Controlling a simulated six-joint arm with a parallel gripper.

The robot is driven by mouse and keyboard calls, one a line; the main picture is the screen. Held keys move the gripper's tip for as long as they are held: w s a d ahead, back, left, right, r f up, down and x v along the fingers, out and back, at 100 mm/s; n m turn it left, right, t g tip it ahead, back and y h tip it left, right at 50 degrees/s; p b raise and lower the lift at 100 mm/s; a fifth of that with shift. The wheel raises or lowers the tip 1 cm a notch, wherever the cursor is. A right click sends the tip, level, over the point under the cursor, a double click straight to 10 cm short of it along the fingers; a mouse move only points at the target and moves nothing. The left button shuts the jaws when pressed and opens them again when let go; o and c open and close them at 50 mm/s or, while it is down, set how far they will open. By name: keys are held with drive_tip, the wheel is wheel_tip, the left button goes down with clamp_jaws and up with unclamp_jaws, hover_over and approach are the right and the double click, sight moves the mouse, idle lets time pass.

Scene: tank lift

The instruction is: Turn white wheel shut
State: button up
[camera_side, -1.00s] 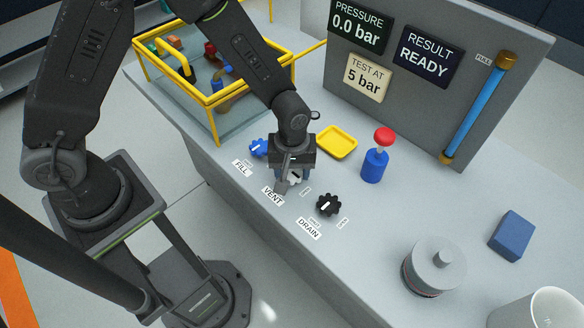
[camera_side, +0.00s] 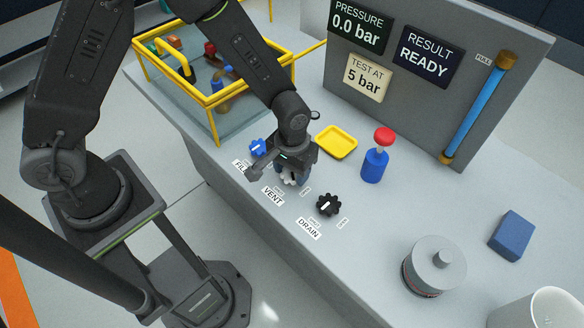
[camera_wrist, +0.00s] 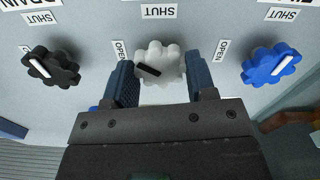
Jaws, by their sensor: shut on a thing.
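The white wheel (camera_wrist: 172,59) is the middle one of three wheels and carries a black pointer bar. In the wrist view the bar lies off to the left of the wheel's middle, its outer end toward the left OPEN label (camera_wrist: 120,50). The SHUT label (camera_wrist: 158,11) is above the wheel there. My gripper (camera_wrist: 161,72) has one blue-grey finger on each side of the wheel and is shut on it. In the side view my gripper (camera_side: 288,174) covers most of the white wheel (camera_side: 289,182), behind the VENT label (camera_side: 272,196).
The black wheel (camera_side: 328,205) and blue wheel (camera_side: 258,147) stand close on either side. A yellow tray (camera_side: 337,142), a blue post with a red knob (camera_side: 384,137) and a yellow-railed tank (camera_side: 213,100) are nearby. The pressure sign (camera_side: 356,26) reads 0.0 bar.

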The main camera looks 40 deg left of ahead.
drive_tip(key=m, duration=0.5)
drive_tip(key=shift+m, duration=0.3)
drive_tip(key=m, duration=0.5)
drive_tip(key=shift+m, duration=0.3)
drive_tip(key=o, duration=0.9)
drive_tip(key=shift+r, duration=0.1)
wheel_tip(320, 180, up, 14)
drive_tip(key=shift+f, duration=0.15)
